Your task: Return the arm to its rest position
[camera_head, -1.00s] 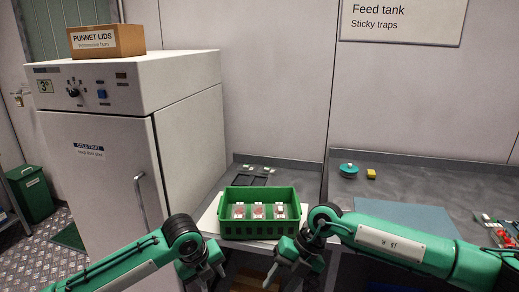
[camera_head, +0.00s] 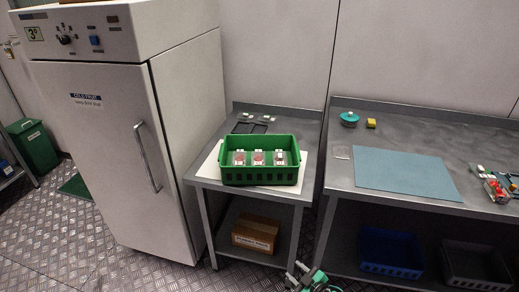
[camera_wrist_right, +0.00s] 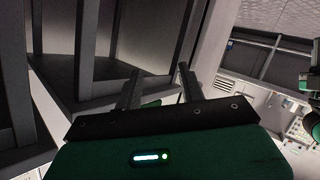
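My right gripper (camera_head: 296,274) shows at the bottom edge of the head view, low in front of the small table. In the right wrist view its two dark fingers (camera_wrist_right: 158,82) stand apart with nothing between them, so it is open and empty. Most of the right arm is below the head view. My left arm and gripper are not in the head view.
A green crate (camera_head: 262,175) with several punnets stands on the small table (camera_head: 208,172); a cardboard box (camera_head: 256,233) lies on its lower shelf. A tall white cold cabinet (camera_head: 105,150) stands left. A worktop with a blue mat (camera_head: 405,174) is right. The front floor is clear.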

